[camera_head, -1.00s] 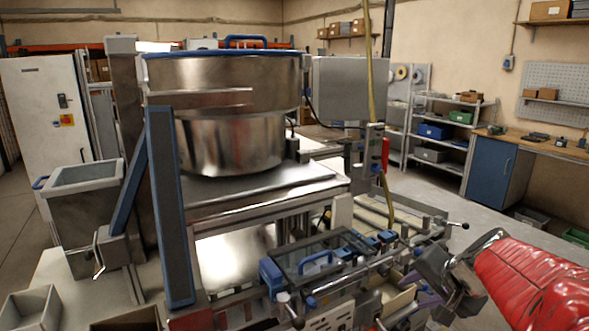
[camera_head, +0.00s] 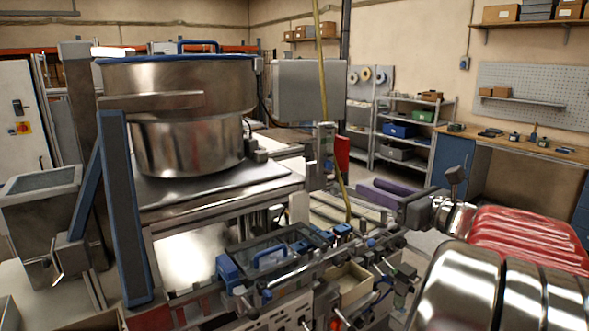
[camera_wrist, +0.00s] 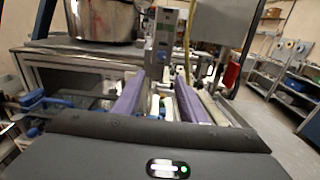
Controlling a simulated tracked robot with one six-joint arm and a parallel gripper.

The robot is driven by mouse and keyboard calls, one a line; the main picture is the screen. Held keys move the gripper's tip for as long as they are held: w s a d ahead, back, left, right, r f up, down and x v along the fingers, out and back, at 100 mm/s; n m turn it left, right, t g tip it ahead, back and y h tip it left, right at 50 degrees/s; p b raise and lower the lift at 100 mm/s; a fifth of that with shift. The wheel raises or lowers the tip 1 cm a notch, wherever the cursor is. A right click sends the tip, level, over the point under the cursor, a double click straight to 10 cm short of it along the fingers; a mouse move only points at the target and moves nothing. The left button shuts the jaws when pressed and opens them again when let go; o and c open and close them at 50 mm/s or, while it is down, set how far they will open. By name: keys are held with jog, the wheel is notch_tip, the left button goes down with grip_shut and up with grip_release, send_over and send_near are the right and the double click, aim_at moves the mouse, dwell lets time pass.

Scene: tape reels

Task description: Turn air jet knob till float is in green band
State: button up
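My gripper (camera_head: 385,194) is at the right of the head view, above and beyond the machine's right end. In the wrist view my gripper (camera_wrist: 162,102) shows two purple fingers spread apart with nothing held between them. Small blue knobs (camera_head: 371,243) sit on the front rail, left of and below my gripper.
A large steel bowl (camera_head: 185,110) stands on the machine at left. A yellow hose (camera_head: 323,80) hangs by the upright unit. A red part (camera_head: 341,152) is beside it. Rails and levers crowd the front. Shelving (camera_head: 405,130) and a workbench (camera_head: 520,145) are behind.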

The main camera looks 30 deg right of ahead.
aim_at(332, 167)
jog(key=shift+d+r+m, duration=0.1)
jog(key=shift+r+m, duration=0.2)
jog(key=shift+r, duration=0.1)
jog(key=w, duration=1.3)
jog(key=shift+w+a, duration=0.3)
jog(key=shift+w, duration=0.05)
jog(key=shift+c, duration=0.5)
grip_shut()
